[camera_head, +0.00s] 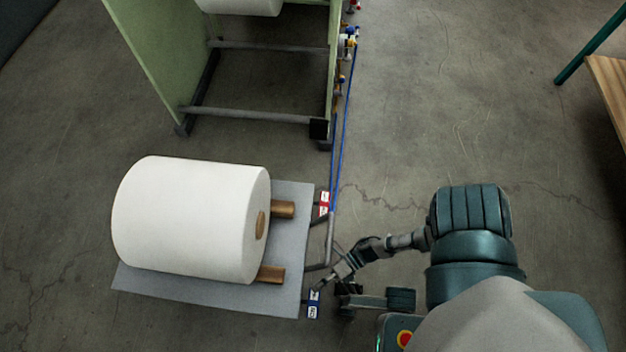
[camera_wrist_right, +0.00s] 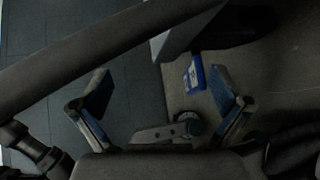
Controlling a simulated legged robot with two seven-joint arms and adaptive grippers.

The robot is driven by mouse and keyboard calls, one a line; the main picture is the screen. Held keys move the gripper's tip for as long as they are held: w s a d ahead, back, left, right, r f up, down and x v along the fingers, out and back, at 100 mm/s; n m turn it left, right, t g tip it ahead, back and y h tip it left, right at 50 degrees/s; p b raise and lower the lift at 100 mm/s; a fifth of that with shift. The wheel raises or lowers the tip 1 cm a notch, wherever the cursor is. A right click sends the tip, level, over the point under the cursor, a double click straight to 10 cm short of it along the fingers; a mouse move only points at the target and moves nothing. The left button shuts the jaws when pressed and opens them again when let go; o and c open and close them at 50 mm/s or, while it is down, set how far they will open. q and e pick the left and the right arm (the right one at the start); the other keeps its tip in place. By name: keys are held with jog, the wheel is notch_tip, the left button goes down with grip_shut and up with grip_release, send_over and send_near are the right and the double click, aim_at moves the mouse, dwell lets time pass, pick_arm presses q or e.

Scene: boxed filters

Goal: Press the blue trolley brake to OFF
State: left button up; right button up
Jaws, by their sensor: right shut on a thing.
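The blue trolley brake (camera_head: 313,304) is a blue pedal with a white label at the front right corner of the trolley. It also shows in the right wrist view (camera_wrist_right: 195,74), past my fingers and nearer the right one. My right gripper (camera_head: 328,280) is low beside that corner, just above the blue pedal in the head view. In the wrist view its fingers (camera_wrist_right: 163,85) stand apart, braced on something I cannot make out. Whether it touches the pedal is unclear. The label's text is too small to read. My left gripper is not in view.
The grey trolley (camera_head: 215,294) carries a large white roll (camera_head: 190,215) on wooden supports. A red pedal (camera_head: 324,203) sits farther up its right edge. A grey handle bar (camera_head: 329,240) runs close to my gripper. A green frame (camera_head: 160,60) stands behind.

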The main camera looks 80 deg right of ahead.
jog(key=shift+s+a+r, duration=0.3)
jog(key=shift+s+r, duration=0.15)
jog(key=shift+r, duration=0.2)
jog(key=shift+s+d+r, duration=0.15)
jog(key=shift+s+d, duration=0.25)
jog(key=shift+s, duration=0.2)
jog(key=c, duration=0.5)
jog(key=shift+o, duration=0.2)
jog(key=d+f+v, duration=0.1)
jog(key=v, duration=1.4)
jog(key=shift+w+d+f, duration=0.15)
jog(key=shift+w+f, duration=0.1)
jog(key=shift+w, duration=0.05)
